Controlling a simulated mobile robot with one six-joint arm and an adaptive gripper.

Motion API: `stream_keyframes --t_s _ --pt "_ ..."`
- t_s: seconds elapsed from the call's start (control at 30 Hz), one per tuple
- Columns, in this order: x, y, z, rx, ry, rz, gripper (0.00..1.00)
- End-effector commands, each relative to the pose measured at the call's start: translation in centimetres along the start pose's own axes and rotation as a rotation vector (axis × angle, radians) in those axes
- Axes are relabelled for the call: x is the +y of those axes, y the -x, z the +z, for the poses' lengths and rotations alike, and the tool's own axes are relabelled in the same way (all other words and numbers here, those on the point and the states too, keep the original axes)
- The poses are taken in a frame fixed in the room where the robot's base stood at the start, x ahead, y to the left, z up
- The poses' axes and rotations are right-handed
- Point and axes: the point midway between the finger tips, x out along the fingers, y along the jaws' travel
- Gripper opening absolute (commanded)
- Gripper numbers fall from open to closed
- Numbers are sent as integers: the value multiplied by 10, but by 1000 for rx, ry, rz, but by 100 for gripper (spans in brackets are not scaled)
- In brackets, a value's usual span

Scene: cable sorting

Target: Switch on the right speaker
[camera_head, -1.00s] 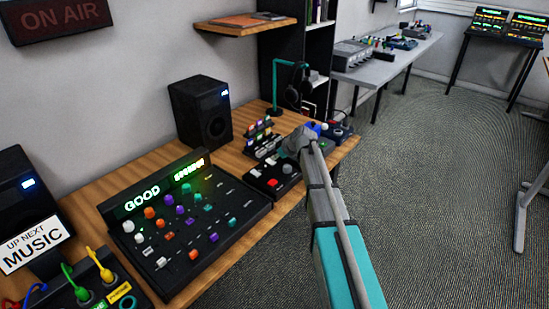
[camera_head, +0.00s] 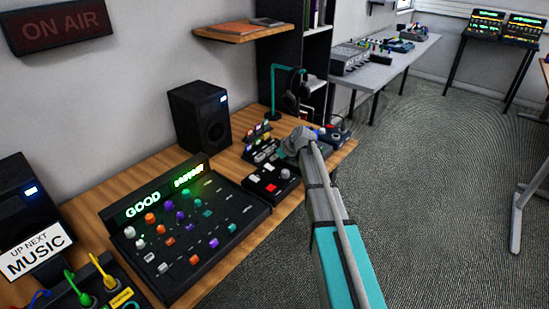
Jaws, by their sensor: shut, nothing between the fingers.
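The right speaker (camera_head: 199,118) is a black box at the back of the wooden desk, against the wall. A small blue-white light (camera_head: 223,99) glows near its top corner. The left speaker (camera_head: 22,205) is partly cut off at the left edge and shows a similar light. My arm (camera_head: 335,225) reaches up from the bottom, right of the desk's front edge. Its visible end is a rounded grey joint in front of the desk's right part, to the right of the right speaker and apart from it in the picture. I cannot see my gripper's fingers.
A mixing console (camera_head: 190,230) with coloured knobs and a lit "GOOD" display stands before the right speaker. A small box with red and white buttons (camera_head: 272,180) and a headphone stand (camera_head: 274,90) are to the right. A shelf (camera_head: 243,31) hangs above.

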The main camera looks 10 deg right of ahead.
Motion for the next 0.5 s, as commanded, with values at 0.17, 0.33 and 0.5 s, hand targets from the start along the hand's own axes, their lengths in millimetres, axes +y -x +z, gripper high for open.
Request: stream_keyframes --t_s 0.17,0.33,0.5 --pt "0 16 -12 0 0 -1 0" --pt "-2 40 -5 0 0 0 0" --pt "-1 62 -1 0 -1 1 0"
